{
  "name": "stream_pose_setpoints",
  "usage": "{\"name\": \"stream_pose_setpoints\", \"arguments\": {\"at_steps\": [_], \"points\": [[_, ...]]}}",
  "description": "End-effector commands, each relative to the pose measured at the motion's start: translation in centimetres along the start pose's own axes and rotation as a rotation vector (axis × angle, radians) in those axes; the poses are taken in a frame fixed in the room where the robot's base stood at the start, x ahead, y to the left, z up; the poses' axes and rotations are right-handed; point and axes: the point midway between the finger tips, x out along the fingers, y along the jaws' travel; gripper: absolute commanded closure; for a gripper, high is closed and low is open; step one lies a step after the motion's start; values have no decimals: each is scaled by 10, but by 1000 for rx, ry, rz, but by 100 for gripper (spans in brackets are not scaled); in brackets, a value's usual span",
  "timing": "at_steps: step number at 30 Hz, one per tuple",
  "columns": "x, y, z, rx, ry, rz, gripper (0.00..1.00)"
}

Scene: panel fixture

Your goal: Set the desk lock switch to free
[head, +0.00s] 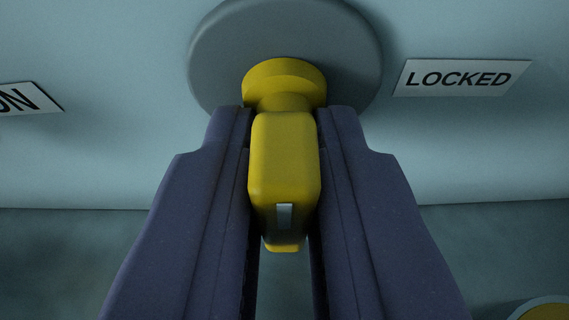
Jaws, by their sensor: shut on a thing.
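A yellow switch handle (284,160) sticks out from a round grey base plate (215,60) on the pale panel. It has a round yellow collar at the plate and a small light mark near its near end. My gripper (284,150) is shut on the handle, one dark finger along each side. A white label reading LOCKED (460,78) is on the panel to the right of the plate. No label reading free is in view.
A partly cut-off label ending in "N" (28,98) is at the left edge. The pale panel (480,150) ends at a lower edge, with a darker surface below. Part of a round yellow and grey thing (545,311) shows at the bottom right corner.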

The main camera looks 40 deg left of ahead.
Motion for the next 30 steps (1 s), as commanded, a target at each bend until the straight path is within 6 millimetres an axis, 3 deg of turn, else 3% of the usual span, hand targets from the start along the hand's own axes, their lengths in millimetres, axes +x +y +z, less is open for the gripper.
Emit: {"name": "stream_pose_setpoints", "arguments": {"at_steps": [20,21,24,30], "points": [[-1,0,3,-62,-8,25,100],[-1,0,3,-62,-8,25,80],[0,0,3,-62,-7,25,62],[0,0,2,-62,-4,25,62]]}}
